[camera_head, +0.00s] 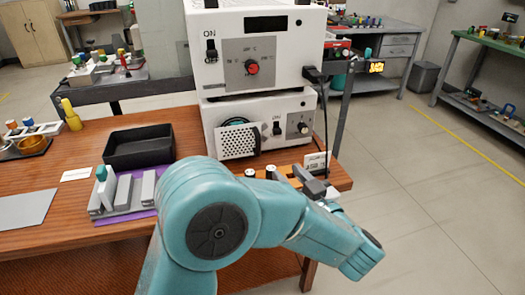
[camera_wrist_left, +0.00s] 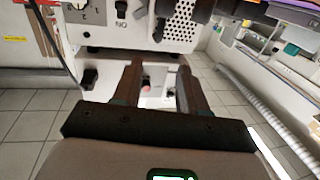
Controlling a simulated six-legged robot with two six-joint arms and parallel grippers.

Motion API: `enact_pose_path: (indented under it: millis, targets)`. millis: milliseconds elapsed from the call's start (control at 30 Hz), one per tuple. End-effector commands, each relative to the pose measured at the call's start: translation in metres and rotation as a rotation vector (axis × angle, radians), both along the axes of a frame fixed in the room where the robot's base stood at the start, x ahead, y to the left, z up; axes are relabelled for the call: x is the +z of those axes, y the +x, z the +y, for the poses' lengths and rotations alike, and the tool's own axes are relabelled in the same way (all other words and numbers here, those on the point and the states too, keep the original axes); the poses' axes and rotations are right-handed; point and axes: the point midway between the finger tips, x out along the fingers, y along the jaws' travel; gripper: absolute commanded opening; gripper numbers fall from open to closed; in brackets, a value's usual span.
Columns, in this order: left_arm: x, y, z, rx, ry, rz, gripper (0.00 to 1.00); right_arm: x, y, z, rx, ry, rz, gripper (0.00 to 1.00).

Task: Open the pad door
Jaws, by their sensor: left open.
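The perforated white plate (camera_head: 238,140), which looks like the pad door, is on the front left of the lower white machine (camera_head: 290,130). A dark round part shows above and behind it; I cannot tell whether it stands ajar. The plate also shows at the top of the left wrist view (camera_wrist_left: 182,22). My left gripper (camera_head: 310,182) is in front of the machine, low and to the right of the plate, near the table's front edge. In the left wrist view its two fingers (camera_wrist_left: 157,66) are apart and do not touch the plate. My right gripper is not in view.
A second white machine (camera_head: 258,50) sits on the lower one. A black tray (camera_head: 138,147) and a grey block rack (camera_head: 127,192) stand left on the wooden table (camera_head: 60,160). A cable (camera_head: 325,105) hangs at the machine's right. Open floor (camera_head: 430,200) lies right.

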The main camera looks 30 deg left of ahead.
Motion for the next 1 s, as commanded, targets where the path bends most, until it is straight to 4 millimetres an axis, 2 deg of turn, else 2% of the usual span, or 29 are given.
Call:
enact_pose_path:
  millis: [33,300,500,700,1000]
  targets:
    - [-0.002,0.006,0.012,0.005,-0.003,-0.001,0.42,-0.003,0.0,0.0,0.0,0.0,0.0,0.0]
    - [-0.002,0.038,0.069,0.004,-0.002,-0.001,0.42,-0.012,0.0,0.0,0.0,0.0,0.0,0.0]
    - [-0.002,0.056,0.102,0.002,0.0,0.0,0.42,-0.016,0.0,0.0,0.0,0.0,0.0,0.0]
    - [-0.001,0.066,0.117,-0.002,-0.001,0.0,0.42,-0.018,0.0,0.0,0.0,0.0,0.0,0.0]
    - [-0.001,0.067,0.119,-0.003,0.0,0.001,0.42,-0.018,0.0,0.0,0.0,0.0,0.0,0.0]
